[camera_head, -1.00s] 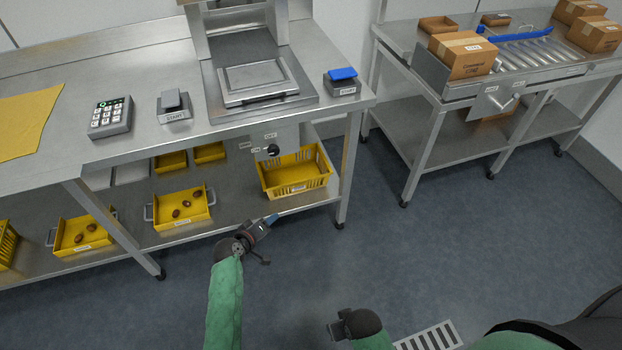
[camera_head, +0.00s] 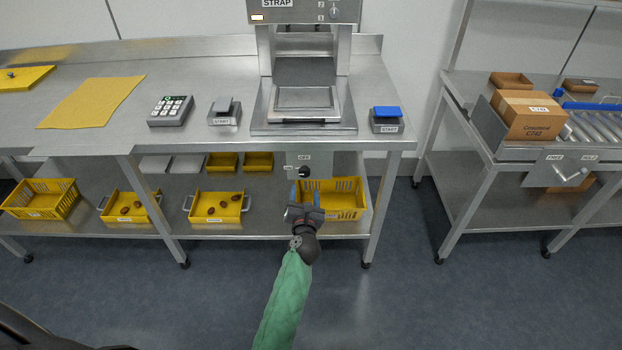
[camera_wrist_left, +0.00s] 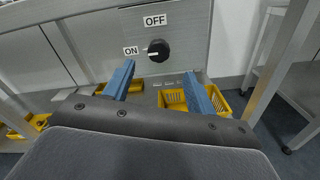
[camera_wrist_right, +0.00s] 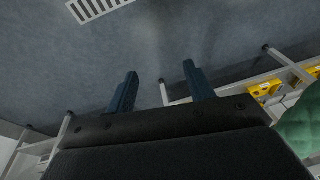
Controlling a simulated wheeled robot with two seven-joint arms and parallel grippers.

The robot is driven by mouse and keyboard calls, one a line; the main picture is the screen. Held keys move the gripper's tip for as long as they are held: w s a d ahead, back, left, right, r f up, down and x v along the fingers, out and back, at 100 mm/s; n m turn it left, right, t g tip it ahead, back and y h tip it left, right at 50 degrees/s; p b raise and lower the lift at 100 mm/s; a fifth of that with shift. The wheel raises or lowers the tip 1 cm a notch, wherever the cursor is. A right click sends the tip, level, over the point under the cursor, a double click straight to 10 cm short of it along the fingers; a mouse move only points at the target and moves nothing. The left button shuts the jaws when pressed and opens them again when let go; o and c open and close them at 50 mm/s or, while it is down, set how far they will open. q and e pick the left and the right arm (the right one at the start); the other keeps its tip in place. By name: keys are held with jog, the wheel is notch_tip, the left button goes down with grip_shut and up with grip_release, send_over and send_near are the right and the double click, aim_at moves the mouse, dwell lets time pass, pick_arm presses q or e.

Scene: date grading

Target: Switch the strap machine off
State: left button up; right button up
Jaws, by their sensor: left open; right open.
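The strap machine (camera_head: 303,15) stands on the steel bench, marked STRAP. Its black rotary knob (camera_head: 304,171) sits on a panel below the bench front. In the left wrist view the knob (camera_wrist_left: 158,50) has OFF above and ON to its left, and its white mark points left toward ON. My left gripper (camera_head: 305,191) is open in front of and slightly below the knob, apart from it; its blue fingers (camera_wrist_left: 160,84) have nothing between them. My right gripper (camera_wrist_right: 160,85) is open and empty over the floor; it is out of the head view.
A yellow crate (camera_head: 345,199) and yellow trays (camera_head: 215,207) with dates stand on the lower shelf close behind my left gripper. START pedestals (camera_head: 386,119) and a keypad (camera_head: 171,110) are on the bench. A roller table (camera_head: 590,125) with boxes stands right. The floor in front is clear.

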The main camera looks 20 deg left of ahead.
aim_at(305, 174)
pick_arm(q)
jog(key=shift+n, duration=0.3)
jog(key=shift+p+x, duration=0.5)
jog(key=shift+x, duration=3.4)
jog(key=shift+a, duration=0.1)
jog(key=c, duration=1)
